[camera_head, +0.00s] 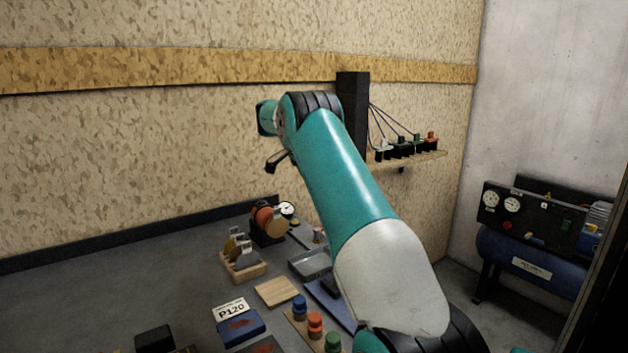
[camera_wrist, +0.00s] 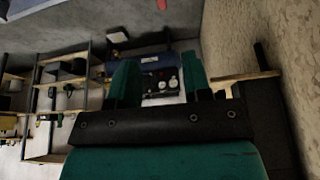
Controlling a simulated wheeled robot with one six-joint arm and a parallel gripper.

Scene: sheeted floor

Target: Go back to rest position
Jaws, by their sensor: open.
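My gripper (camera_wrist: 158,80) shows in the wrist view with its two teal fingers apart and nothing between them. In the head view my teal and white arm reaches up from the lower right and bends at a black joint in front of the speckled wall (camera_head: 150,150). The wrist end is raised above the workbench (camera_head: 120,290), clear of the things on it. The fingers are mostly hidden in the head view.
On the bench are a P120 block (camera_head: 240,327), a wooden square (camera_head: 277,291), a grey tray (camera_head: 312,263), a wooden rack (camera_head: 243,267) and coloured knobs (camera_head: 315,322). A wall shelf (camera_head: 425,158) is right of the arm. A blue compressor (camera_head: 530,262) stands at far right.

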